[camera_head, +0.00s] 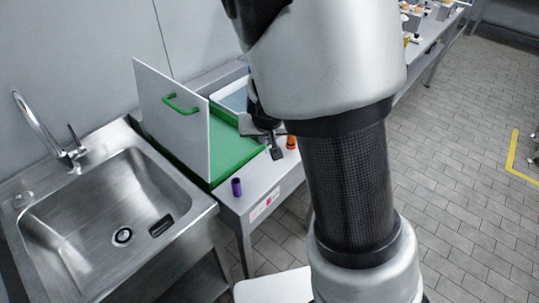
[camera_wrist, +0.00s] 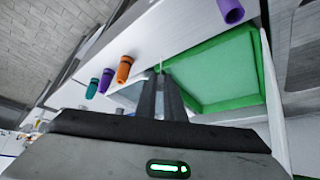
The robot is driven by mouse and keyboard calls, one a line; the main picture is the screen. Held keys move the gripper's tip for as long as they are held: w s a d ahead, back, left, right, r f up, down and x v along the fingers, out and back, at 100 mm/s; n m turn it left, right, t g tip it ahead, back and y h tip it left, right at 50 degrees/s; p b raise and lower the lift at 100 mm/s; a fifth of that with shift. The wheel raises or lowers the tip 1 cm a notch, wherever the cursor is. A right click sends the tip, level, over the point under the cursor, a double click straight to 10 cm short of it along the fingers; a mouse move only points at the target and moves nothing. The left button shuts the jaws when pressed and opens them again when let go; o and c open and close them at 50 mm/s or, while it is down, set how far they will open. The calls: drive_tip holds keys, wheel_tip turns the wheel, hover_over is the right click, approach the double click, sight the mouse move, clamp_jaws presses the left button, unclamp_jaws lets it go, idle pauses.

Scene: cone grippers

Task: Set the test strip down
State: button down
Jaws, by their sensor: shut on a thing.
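My gripper (camera_wrist: 163,82) points at the bench in the wrist view, with its two dark fingers close together. In the head view my gripper (camera_head: 276,153) is over the bench near the right edge of the green tray; the strip is too small to make out there. I cannot tell how high the strip is above the surface.
The green tray (camera_head: 228,172) has an upright white lid (camera_head: 172,115) at its left. A purple vial (camera_head: 236,187) stands at the bench's front and an orange vial (camera_head: 291,143) near my gripper. Orange, purple and teal vials line up in the wrist view. A sink (camera_head: 100,205) is left.

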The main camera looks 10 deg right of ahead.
drive_tip(key=shift+f+b, duration=1.2)
drive_tip(key=shift+f, duration=0.85)
drive_tip(key=shift+f, duration=0.1)
drive_tip(key=shift+f, duration=0.15)
drive_tip(key=c, duration=1.9)
unclamp_jaws()
drive_tip(key=shift+o, duration=0.2)
